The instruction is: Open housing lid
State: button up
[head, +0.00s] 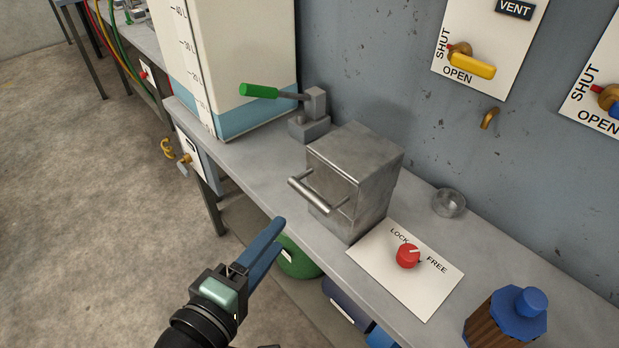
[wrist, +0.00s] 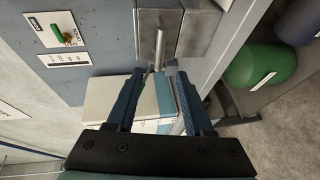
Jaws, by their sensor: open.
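The housing is a grey metal box (head: 352,175) on the bench, with its lid closed as far as I can see. A horizontal bar handle (head: 312,196) stands out from its front face. In the wrist view the housing (wrist: 198,32) is at the top, and its handle (wrist: 161,45) lies ahead between the finger lines. My gripper (head: 280,236) is open and empty, in front of the bench, lower left of the handle and apart from it. Its blue fingers (wrist: 157,74) also show in the wrist view. The red knob (head: 408,256) sits on a LOCK/FREE plate; its exact setting is hard to tell.
A green-handled lever (head: 258,91) and a large white tank (head: 225,50) stand left of the housing. Wall valves (head: 470,62) hang behind. A green container (head: 298,262) is under the bench.

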aim_at(307, 199)
jog(key=x, duration=1.2)
jog(key=shift+w+d+f+b, duration=0.15)
jog(key=shift+w+d+b, duration=0.05)
jog(key=shift+w+b, duration=0.2)
grip_shut()
dwell(0.8)
